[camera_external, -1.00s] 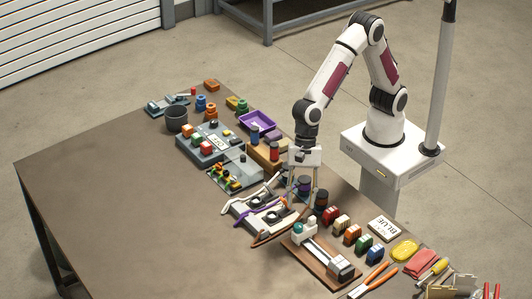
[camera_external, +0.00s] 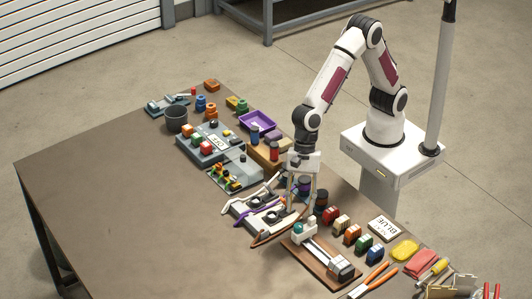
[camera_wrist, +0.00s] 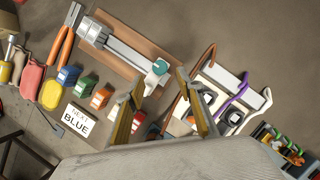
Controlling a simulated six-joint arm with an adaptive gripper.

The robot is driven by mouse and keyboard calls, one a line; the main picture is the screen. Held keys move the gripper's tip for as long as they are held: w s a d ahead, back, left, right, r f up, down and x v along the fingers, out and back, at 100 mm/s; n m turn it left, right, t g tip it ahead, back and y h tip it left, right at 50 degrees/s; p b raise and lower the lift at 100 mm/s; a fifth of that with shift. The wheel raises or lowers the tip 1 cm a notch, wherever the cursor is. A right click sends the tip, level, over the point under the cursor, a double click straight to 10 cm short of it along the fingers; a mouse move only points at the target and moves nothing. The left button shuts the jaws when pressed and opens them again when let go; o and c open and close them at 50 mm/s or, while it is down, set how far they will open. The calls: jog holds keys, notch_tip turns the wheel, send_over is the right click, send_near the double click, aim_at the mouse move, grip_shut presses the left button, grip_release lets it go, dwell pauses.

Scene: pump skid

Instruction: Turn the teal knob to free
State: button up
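The teal knob (camera_external: 298,227) is a small rounded knob on a white block at the far end of a brown board (camera_external: 318,264). In the wrist view the teal knob (camera_wrist: 160,67) lies just ahead of the fingertips, roughly between their lines. My gripper (camera_external: 301,208) points down above and a little behind the knob. I cannot tell the exact height above the knob, and no contact is visible.
A rack with purple and brown hose-like handles (camera_external: 262,212) stands close to the left. Coloured blocks (camera_external: 351,235) and a "NEXT BLUE" card (camera_external: 383,228) lie to the right. Orange-handled pliers (camera_external: 374,281) lie beside the board. The table's left side (camera_external: 130,200) is clear.

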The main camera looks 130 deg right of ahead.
aim_at(299, 225)
jog(key=shift+x, duration=3.05)
grip_shut()
